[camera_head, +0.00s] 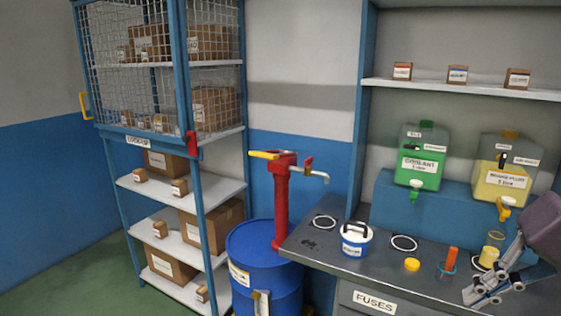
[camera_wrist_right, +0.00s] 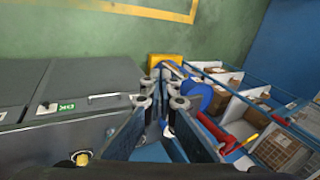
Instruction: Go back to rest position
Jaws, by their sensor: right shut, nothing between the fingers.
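My right gripper (camera_head: 484,292) shows at the lower right of the head view, over the right end of the grey workbench (camera_head: 325,255). Its grey-blue fingers are together with nothing between them. In the right wrist view the fingers (camera_wrist_right: 162,98) point away from the camera, with no object held. My left gripper is in neither view.
Green (camera_head: 420,155) and yellow (camera_head: 505,170) dispensers stand behind. A blue barrel (camera_head: 262,255) with a red pump (camera_head: 281,205) stands left.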

